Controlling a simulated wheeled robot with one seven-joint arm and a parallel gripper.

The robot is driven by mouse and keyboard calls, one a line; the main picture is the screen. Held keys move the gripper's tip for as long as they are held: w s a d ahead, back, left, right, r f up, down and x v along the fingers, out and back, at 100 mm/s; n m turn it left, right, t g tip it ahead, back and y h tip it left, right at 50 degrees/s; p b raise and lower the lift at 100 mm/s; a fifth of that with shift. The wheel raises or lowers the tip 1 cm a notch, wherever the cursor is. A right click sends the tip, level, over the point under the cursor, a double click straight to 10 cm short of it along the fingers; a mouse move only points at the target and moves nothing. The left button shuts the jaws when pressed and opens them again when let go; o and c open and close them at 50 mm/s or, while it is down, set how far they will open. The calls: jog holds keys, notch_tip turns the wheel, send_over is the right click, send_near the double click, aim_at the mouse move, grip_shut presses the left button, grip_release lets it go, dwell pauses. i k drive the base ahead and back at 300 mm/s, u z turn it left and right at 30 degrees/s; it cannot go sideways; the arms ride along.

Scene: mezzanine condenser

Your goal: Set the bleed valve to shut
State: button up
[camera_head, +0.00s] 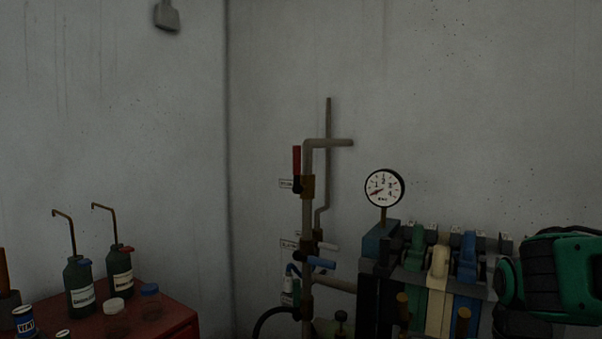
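A brown pipe stand (307,215) rises by the wall in the middle of the view and carries several lever valves with small white tags. A red lever (297,160) at the top valve stands upright, along the vertical pipe. The tag lettering is too small to read surely, so I cannot tell which valve is the bleed valve. My gripper is not in view; a green and black part of my arm shows at the right edge.
A round gauge (384,188) stands right of the pipes. Beside it is a rack (410,265) with green, cream and blue levers, close to my arm. A red cabinet (170,325) at lower left bears bottles and jars. Open space lies before the upper wall.

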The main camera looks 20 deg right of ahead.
aim_at(297, 188)
jog(key=z, duration=1)
jog(key=k, duration=1.05)
jog(key=u, duration=1)
jog(key=i, duration=1.7)
jog(key=z, duration=0.05)
